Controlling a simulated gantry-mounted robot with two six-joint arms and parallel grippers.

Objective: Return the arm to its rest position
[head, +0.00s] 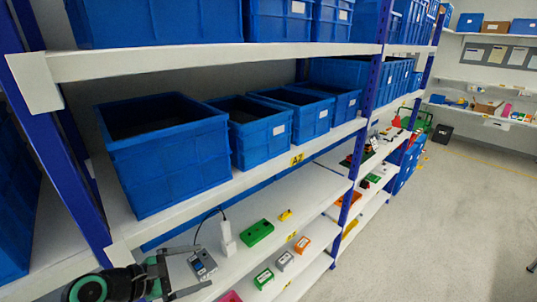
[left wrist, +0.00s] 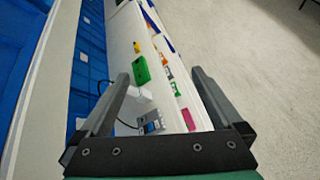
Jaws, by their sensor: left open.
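My left gripper (head: 204,266) is at the lower left of the head view, with its two fingers spread apart and nothing between them. In the left wrist view its fingers (left wrist: 160,75) also stand wide apart. A grey box with a dark panel (head: 202,263), perhaps the rotary switch, is on the lower shelf. In the head view it appears between the fingertips; whether they touch it I cannot tell. The box also shows in the left wrist view (left wrist: 151,122), clear of the fingers. My right gripper is in neither view.
A white plug-like device (head: 227,238) with a dark cable stands beside the grey box. A green box (head: 257,233) and a small yellow item (head: 286,215) lie farther along the shelf. Blue bins (head: 168,150) fill the shelf above. The floor (head: 450,220) at right is open.

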